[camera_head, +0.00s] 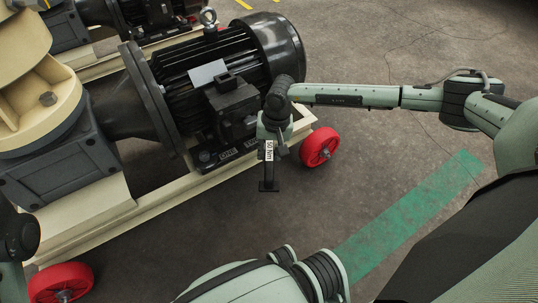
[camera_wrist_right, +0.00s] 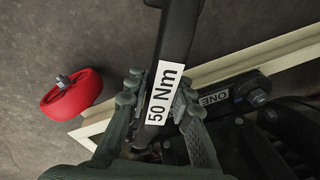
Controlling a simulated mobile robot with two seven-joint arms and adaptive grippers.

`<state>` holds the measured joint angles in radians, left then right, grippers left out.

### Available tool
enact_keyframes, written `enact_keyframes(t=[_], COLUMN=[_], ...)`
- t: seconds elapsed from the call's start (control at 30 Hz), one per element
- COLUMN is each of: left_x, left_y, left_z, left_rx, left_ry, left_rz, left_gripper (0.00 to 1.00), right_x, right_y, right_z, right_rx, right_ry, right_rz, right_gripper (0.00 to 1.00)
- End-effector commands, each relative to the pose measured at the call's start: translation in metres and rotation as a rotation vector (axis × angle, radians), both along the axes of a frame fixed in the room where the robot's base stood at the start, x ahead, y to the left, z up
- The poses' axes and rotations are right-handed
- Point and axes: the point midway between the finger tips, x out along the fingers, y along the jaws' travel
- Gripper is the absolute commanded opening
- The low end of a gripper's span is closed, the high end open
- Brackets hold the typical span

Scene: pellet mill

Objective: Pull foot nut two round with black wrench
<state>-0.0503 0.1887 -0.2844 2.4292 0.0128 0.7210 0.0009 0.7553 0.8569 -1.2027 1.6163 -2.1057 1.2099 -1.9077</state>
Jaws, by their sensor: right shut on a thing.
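My right gripper (camera_head: 273,133) is shut on the black wrench (camera_head: 268,172), beside the near side of the black motor. The wrench carries a white "50 Nm" label and hangs toward the camera. In the right wrist view, the wrench (camera_wrist_right: 177,30) runs up between the fingers of my right gripper (camera_wrist_right: 160,110). A foot plate (camera_wrist_right: 212,97) marked "ONE" lies beside it, with a dark bolt head or nut (camera_wrist_right: 258,98). Foot nut two cannot be made out; the gripper and wrench may hide it. My left gripper is not in view.
The motor (camera_head: 215,75) sits on a cream frame (camera_head: 150,208) with red wheels (camera_head: 320,147); one red wheel also shows in the right wrist view (camera_wrist_right: 75,95). A grey gearbox housing (camera_head: 65,155) stands at left. Open floor with a green stripe (camera_head: 410,205) lies at right.

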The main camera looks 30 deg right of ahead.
Motion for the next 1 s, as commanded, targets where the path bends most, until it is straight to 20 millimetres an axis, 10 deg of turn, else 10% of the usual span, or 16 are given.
enact_keyframes(t=[1.0], left_x=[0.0], left_y=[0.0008], left_z=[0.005], left_rx=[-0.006], left_ry=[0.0], left_rz=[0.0], left_gripper=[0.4], right_x=[0.0008], right_y=[-0.0003], right_z=[0.0092], right_rx=[0.001], right_ry=[-0.003], right_rz=[0.0], right_gripper=[0.0])
